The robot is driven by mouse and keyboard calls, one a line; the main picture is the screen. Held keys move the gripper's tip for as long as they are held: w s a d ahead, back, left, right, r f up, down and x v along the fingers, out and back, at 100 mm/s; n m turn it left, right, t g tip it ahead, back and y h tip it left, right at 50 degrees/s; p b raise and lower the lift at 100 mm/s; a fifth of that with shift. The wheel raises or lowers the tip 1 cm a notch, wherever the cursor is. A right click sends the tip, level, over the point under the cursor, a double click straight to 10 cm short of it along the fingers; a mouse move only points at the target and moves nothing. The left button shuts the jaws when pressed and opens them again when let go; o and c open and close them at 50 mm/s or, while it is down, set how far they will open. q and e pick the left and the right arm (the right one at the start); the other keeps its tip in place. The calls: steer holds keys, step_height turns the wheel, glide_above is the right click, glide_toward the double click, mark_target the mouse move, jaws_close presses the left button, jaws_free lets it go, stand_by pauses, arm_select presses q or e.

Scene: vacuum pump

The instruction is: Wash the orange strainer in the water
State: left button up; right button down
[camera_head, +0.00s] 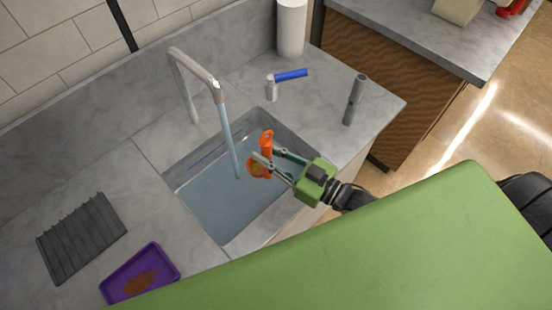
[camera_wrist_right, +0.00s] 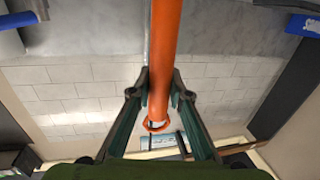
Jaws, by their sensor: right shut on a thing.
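The orange strainer (camera_head: 266,144) is over the right part of the sink, close beside the water stream. My right gripper (camera_head: 265,158) is shut on it; the strainer's lower part with a brownish patch hangs at the fingers. In the right wrist view the orange handle (camera_wrist_right: 164,60) runs between the two fingers of my right gripper (camera_wrist_right: 160,90). The water stream (camera_head: 230,140) falls from the grey faucet (camera_head: 205,78) into the sink. The water (camera_head: 215,200) fills the sink basin. I cannot tell whether the strainer touches the water. My left gripper is not in view.
A purple tray (camera_head: 168,262) with a brown patch and a dark ribbed rack (camera_head: 82,238) lie on the counter left of the sink. A grey cylinder (camera_head: 355,100), a small bottle (camera_head: 271,88), a blue object (camera_head: 291,75) and a white roll (camera_head: 291,28) stand or lie behind the sink.

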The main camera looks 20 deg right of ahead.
steer(key=b+x, duration=0.1)
steer(key=x, duration=0.2)
steer(key=shift+w+a, duration=0.2)
steer(key=x, duration=0.6)
steer(key=shift+b, duration=0.3)
steer(key=shift+a, duration=0.15)
stand_by(3.0)
steer(key=shift+p+v, duration=1.55)
steer(key=shift+v, duration=3)
steer(key=shift+w, duration=0.1)
